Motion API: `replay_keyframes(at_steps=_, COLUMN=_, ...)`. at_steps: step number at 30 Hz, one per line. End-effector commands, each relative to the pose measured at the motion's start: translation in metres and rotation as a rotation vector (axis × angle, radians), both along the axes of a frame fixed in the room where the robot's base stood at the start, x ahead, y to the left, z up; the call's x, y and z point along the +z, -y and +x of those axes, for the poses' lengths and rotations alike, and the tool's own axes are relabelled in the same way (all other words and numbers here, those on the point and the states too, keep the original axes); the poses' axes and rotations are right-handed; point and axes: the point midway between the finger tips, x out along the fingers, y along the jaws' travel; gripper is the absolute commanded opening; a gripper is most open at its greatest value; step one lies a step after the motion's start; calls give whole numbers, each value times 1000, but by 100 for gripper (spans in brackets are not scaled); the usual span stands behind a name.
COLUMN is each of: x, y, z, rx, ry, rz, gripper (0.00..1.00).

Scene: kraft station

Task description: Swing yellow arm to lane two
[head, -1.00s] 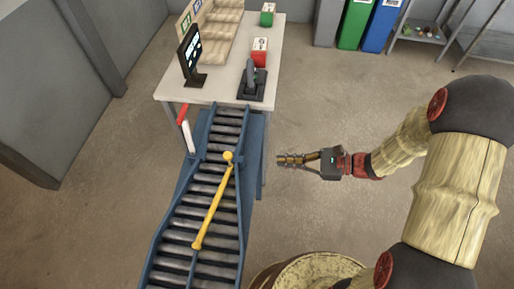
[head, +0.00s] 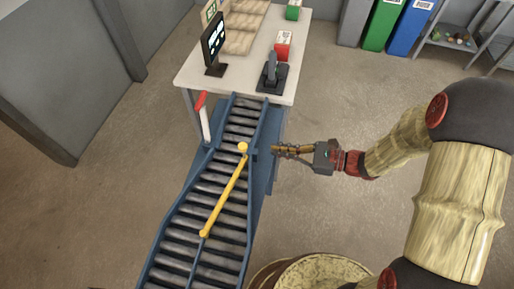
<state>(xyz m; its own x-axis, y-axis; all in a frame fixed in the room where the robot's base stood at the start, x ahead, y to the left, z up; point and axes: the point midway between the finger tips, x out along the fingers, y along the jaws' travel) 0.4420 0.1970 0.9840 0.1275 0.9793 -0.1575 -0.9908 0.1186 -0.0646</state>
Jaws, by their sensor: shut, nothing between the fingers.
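The yellow arm (head: 225,192) lies slantwise over the roller conveyor (head: 181,240). Its round pivot end is at the upper right, by the conveyor's right rail, and its free end points down and left, near the divider between the two lower lanes. My gripper (head: 275,149) is to the right of the pivot end, shut and empty, pointing left. It appears close to the conveyor's right rail, with a gap between it and the yellow arm. No lane numbers can be read.
A white table (head: 190,77) at the conveyor's far end holds a black screen (head: 213,42), a dark device (head: 272,70), a red box (head: 283,45) and a green box (head: 293,10). A red-topped white post (head: 205,124) stands left of the conveyor. The floor to the right is open.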

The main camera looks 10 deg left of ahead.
Motion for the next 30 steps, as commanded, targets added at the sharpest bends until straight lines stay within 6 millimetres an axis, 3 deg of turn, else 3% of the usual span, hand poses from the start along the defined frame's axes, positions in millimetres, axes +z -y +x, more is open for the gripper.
replay_keyframes(at_steps=6, x=-8, y=-38, z=3, rx=5, ry=-1, rz=0, gripper=0)
replay_keyframes(at_steps=12, x=-11, y=-62, z=7, rx=3, ry=0, rz=0, gripper=0)
replay_keyframes(at_steps=30, x=-11, y=-74, z=10, rx=9, ry=0, rz=-1, gripper=0)
